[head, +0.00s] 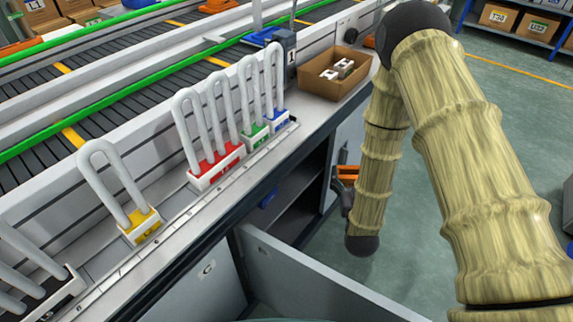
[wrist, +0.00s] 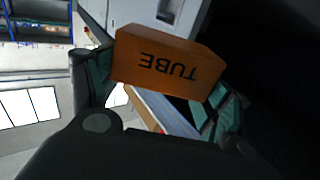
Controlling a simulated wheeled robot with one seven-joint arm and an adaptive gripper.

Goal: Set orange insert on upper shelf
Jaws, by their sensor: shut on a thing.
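The orange insert (wrist: 165,63), a block with the word TUBE on it, sits between the fingers of my gripper (wrist: 160,95) in the wrist view. The lettering appears upside down there. In the head view the insert (head: 348,172) shows as a small orange piece beside the open cabinet, with my gripper (head: 344,198) shut on it and partly hidden by my arm. The open cabinet under the bench has a grey shelf (head: 296,212) inside a dark interior. The gripper is to the right of this opening. The depth between insert and shelf is hard to tell.
An open cabinet door (head: 315,280) juts out below the gripper. On the bench (head: 190,225) stand white looped tubes in red, green, blue and yellow holders. A cardboard box (head: 335,78) with white parts stands at the bench's far end. The floor at right is clear.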

